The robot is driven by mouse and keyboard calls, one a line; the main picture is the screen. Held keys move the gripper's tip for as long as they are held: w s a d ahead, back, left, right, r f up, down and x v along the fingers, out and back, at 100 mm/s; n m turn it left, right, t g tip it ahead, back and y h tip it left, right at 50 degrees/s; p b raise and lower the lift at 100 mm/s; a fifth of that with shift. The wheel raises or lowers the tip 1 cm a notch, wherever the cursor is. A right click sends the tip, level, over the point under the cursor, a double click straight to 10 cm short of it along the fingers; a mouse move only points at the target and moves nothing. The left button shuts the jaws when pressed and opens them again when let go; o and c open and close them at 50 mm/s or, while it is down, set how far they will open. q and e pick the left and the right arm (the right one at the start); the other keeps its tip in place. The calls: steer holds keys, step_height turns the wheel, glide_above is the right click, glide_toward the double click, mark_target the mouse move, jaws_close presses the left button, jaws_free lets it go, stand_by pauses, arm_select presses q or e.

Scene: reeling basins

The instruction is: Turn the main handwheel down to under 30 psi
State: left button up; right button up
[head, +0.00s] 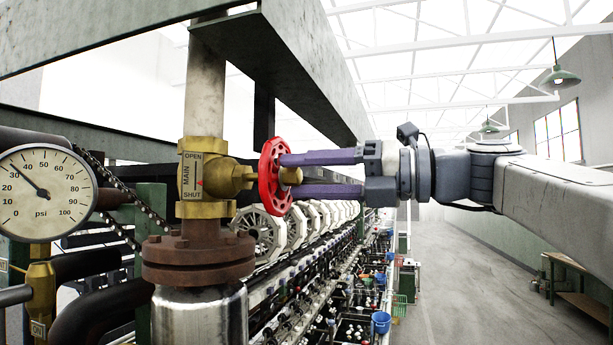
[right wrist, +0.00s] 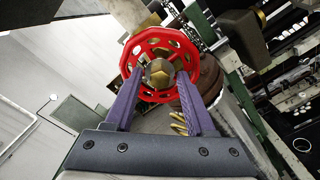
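The red main handwheel (head: 268,177) stands on the brass valve (head: 205,180), beside a MAIN plate marked OPEN at top and SHUT at bottom. The round psi gauge (head: 60,205) is at the far left. Its needle points to the upper left, roughly between 30 and 40. My right gripper (head: 284,175) has its two purple fingers apart, tips at the wheel's face on either side of the brass hub. In the right wrist view the wheel (right wrist: 133,52) is straight ahead between the fingers. I cannot tell whether the tips touch it. My left gripper is not in view.
A rusty flanged pipe (head: 198,257) stands below the valve, with a steel beam (head: 300,65) overhead. A long row of reeling machines (head: 340,270) runs back behind it. The aisle floor (head: 470,280) at right is clear, with a small table (head: 585,300) by the wall.

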mark_target(301, 180)
steer(key=shift+v, duration=1.5)
steer(key=n+b, duration=0.1)
steer(key=n, duration=0.1)
steer(key=n+b, duration=0.1)
steer(key=n, duration=0.1)
steer(key=shift+f+n, duration=0.25)
steer(key=shift+n, duration=0.05)
steer(key=n+b, duration=0.1)
steer(key=n, duration=0.2)
steer(key=shift+r+n, duration=0.2)
steer(key=shift+n, duration=0.6)
steer(key=shift+w+a+r, duration=0.1)
steer(key=shift+w+a, duration=0.05)
steer(key=shift+a, duration=0.4)
steer(key=shift+x, duration=0.95)
